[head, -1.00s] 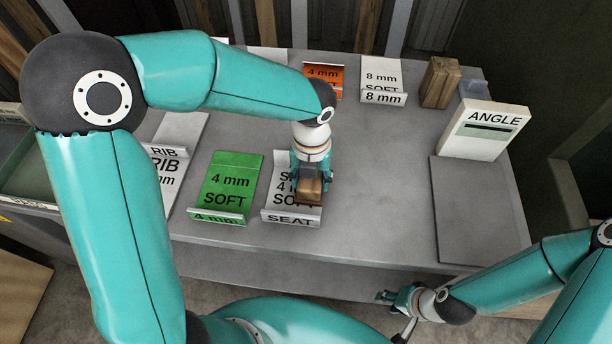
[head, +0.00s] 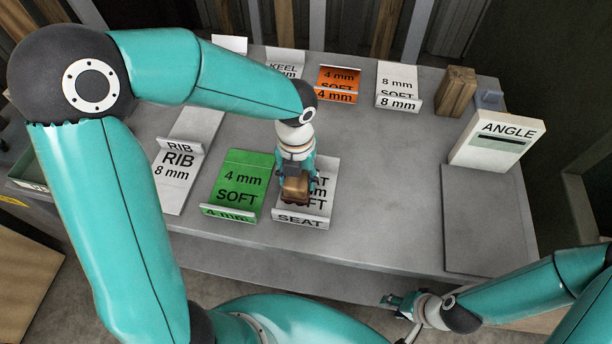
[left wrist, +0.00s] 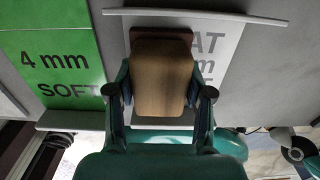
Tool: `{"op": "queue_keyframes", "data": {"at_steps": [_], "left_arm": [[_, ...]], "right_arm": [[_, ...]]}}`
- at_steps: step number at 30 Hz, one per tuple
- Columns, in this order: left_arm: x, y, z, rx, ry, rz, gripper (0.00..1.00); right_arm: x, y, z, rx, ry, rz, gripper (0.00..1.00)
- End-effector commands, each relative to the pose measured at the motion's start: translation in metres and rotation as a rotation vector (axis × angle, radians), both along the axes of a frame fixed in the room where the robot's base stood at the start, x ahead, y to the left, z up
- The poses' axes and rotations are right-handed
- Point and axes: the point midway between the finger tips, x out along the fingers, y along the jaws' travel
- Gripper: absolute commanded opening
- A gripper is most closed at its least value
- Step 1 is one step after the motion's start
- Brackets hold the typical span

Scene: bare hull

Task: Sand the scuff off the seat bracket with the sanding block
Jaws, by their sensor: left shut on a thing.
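The seat bracket (head: 328,172) is a white lettered plate with a front lip marked SEAT, lying on the grey bench. My left gripper (head: 297,190) is shut on the sanding block (head: 295,186), a tan block with a dark reddish-brown edge, over the plate's left part. The left wrist view shows the block (left wrist: 162,78) between the fingers and the lettered bracket (left wrist: 222,50) behind it. Whether the block touches the plate is hard to tell. No scuff is discernible; the block and gripper hide part of the plate. My right gripper (head: 398,302) is beyond the bench's front edge; its jaws are unclear.
A green 4 mm SOFT plate (head: 240,175) lies just left of the bracket, with a white RIB plate (head: 175,178) further left. An orange plate (head: 338,82), a white 8 mm plate (head: 397,78) and a wooden block (head: 456,90) stand behind.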

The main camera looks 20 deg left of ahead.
Motion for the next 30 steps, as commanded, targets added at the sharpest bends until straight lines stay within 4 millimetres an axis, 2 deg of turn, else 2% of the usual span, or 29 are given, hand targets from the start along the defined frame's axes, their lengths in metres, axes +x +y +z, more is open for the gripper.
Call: {"op": "queue_keyframes", "data": {"at_steps": [3, 8, 21, 30], "left_arm": [[-0.003, 0.007, -0.001, 0.002, 0.007, 0.002, 0.24], [-0.003, 0.006, 0.0, 0.002, 0.006, -0.001, 0.24], [0.005, -0.02, 0.003, 0.001, 0.001, -0.001, 0.24], [0.007, -0.028, 0.003, 0.0, 0.0, -0.001, 0.23]], "right_arm": [[0.0, 0.0, 0.002, 0.0, 0.0, 0.0, 0.4], [0.0, 0.0, 0.003, 0.0, 0.0, 0.0, 0.4], [0.0, 0.0, 0.01, 0.0, 0.0, 0.0, 0.4], [0.0, 0.0, 0.012, 0.0, 0.0, 0.0, 0.4]]}}
